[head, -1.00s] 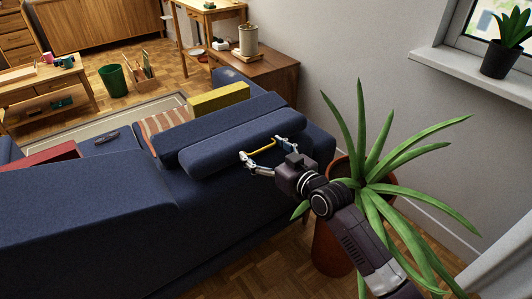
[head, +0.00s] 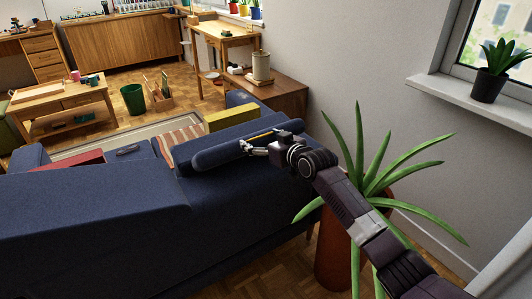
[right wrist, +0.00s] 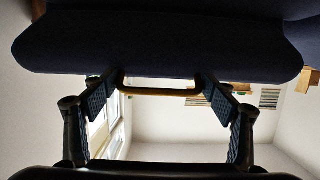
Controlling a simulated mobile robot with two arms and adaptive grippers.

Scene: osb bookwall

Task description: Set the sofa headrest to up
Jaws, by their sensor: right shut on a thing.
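The dark blue sofa (head: 100,220) is seen from behind. Its headrest (head: 215,154), a long padded roll, lies along the top of the backrest at the right end. A thin yellow handle (head: 262,134) is on the headrest. My right gripper (head: 266,140) is at the headrest, shut on this handle. In the right wrist view the headrest (right wrist: 160,50) fills the upper part, and the handle (right wrist: 160,92) spans between the two fingers of my right gripper (right wrist: 158,88). The wrist blocks part of the headrest in the head view. My left gripper is not in view.
A potted plant (head: 370,185) with long leaves stands close beside my right arm, its leaves near the links. The wall (head: 340,60) rises behind it. A wooden cabinet (head: 285,98) stands past the sofa's end. Yellow (head: 232,117) and striped (head: 180,146) cushions lie on the seat.

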